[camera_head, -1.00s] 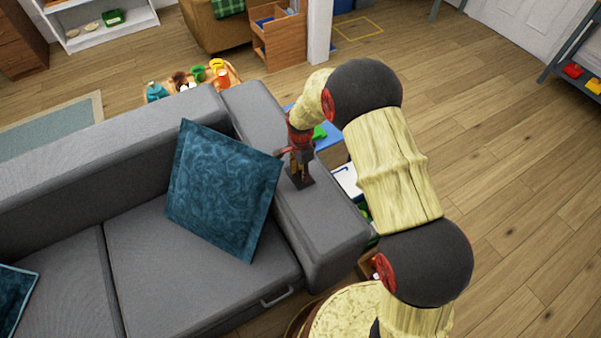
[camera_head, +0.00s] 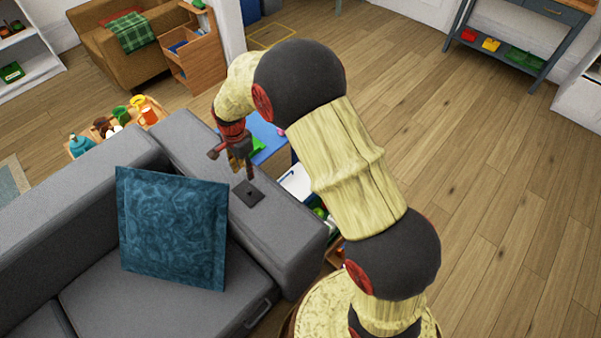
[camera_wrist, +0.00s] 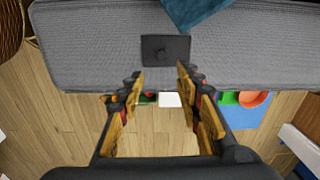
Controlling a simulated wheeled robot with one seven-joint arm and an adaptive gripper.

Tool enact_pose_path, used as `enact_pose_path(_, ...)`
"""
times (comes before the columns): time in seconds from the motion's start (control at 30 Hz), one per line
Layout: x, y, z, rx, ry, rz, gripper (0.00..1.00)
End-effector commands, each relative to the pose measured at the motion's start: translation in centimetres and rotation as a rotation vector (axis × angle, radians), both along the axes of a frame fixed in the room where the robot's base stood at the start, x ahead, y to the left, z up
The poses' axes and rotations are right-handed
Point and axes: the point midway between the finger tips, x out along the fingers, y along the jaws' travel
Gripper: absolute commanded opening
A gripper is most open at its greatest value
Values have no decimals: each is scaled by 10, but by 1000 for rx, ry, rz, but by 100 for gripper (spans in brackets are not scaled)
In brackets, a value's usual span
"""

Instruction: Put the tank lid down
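The tank lid (camera_head: 249,194) is a small dark square plate with a small mark at its middle. It lies flat on the grey sofa armrest, and in the wrist view the lid (camera_wrist: 166,49) is wholly on the armrest fabric, beyond my fingertips. My gripper (camera_head: 244,172) is above the armrest, close to the lid but apart from it. In the wrist view my gripper (camera_wrist: 162,77) has its two fingers spread, with nothing between them.
A blue cushion (camera_head: 172,228) leans on the sofa just left of the armrest (camera_head: 285,232). Beyond are a tray of cups and bottles (camera_head: 118,125), a wooden shelf unit (camera_head: 190,60) and an armchair (camera_head: 112,45). Wooden floor at the right is clear.

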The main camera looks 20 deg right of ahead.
Motion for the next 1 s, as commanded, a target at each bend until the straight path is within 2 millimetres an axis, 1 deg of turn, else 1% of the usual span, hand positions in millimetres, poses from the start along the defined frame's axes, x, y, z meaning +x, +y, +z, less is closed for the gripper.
enact_pose_path(0.03,-1,-4,23,2,-23,27,35)
enact_pose_path(0.07,-3,-7,36,4,-34,52,35)
enact_pose_path(0.1,-8,-11,54,4,-52,89,35)
enact_pose_path(0.17,-17,-19,84,3,-79,151,35)
enact_pose_path(0.2,-25,-24,104,0,-97,192,35)
enact_pose_path(0.27,-39,-32,131,-5,-123,259,35)
enact_pose_path(0.3,-48,-37,149,-11,-142,301,35)
enact_pose_path(0.37,-64,-44,173,-20,-168,366,35)
enact_pose_path(0.4,-75,-49,188,-27,-187,407,35)
enact_pose_path(0.47,-94,-56,209,-40,-213,472,35)
enact_pose_path(0.5,-106,-61,222,-50,-230,514,35)
enact_pose_path(0.57,-126,-67,239,-67,-256,577,35)
enact_pose_path(0.6,-140,-72,250,-79,-272,619,35)
enact_pose_path(0.67,-161,-77,263,-100,-297,682,35)
enact_pose_path(0.7,-175,-81,271,-116,-313,723,35)
enact_pose_path(0.77,-196,-87,281,-141,-336,785,35)
enact_pose_path(0.8,-211,-90,286,-156,-349,827,35)
enact_pose_path(0.9,-244,-97,295,-202,-381,923,35)
enact_pose_path(1.0,-271,-101,298,-241,-402,1003,35)
